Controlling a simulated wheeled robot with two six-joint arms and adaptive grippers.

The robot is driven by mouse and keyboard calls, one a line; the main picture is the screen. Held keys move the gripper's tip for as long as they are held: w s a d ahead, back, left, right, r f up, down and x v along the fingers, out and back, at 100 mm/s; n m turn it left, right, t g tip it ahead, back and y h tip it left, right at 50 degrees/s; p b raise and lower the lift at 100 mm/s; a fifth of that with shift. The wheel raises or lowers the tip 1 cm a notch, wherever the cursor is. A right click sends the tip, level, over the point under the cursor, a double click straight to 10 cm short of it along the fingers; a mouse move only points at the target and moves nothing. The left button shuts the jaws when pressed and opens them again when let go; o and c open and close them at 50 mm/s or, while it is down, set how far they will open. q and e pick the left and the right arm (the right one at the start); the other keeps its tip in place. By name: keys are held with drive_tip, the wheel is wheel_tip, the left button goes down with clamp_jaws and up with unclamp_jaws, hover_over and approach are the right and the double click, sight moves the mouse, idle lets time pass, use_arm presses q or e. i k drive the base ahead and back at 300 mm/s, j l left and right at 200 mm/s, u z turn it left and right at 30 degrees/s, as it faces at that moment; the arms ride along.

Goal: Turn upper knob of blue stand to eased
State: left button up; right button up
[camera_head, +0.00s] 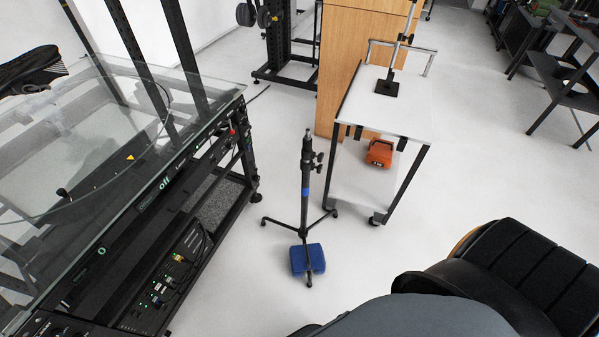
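A slim black stand (304,210) with a blue band (305,192) around its post stands upright on the floor near the middle of the view, on spread legs. Two small black knobs stick out on the right side of its post, an upper knob (320,157) and a lower one (319,168) just beneath. They are too small to tell how they are turned. A blue weight bag (308,259) lies over the front leg.
A black rack (215,185) with a glass top and lit panels fills the left. A white cart (408,110) stands right behind the stand, with an orange case (379,152) on its lower shelf. A wooden cabinet (345,45) stands behind. Floor (400,250) right of the stand is clear.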

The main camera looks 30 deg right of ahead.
sight(320, 156)
drive_tip(key=l+u, duration=0.1)
drive_tip(key=l, duration=0.35)
drive_tip(key=k+l+u, duration=0.1)
drive_tip(key=l, duration=0.3)
drive_tip(key=l+u, duration=0.1)
drive_tip(key=l, duration=0.35)
drive_tip(key=k+l+u, duration=0.1)
drive_tip(key=l, duration=0.3)
drive_tip(key=k+l+u, duration=0.1)
drive_tip(key=l, duration=0.3)
drive_tip(key=k+l+u, duration=0.1)
drive_tip(key=l, duration=0.3)
drive_tip(key=k+l+u, duration=0.1)
drive_tip(key=l, duration=0.3)
drive_tip(key=k+l+u, duration=0.1)
drive_tip(key=l, duration=0.3)
drive_tip(key=k, duration=0.1)
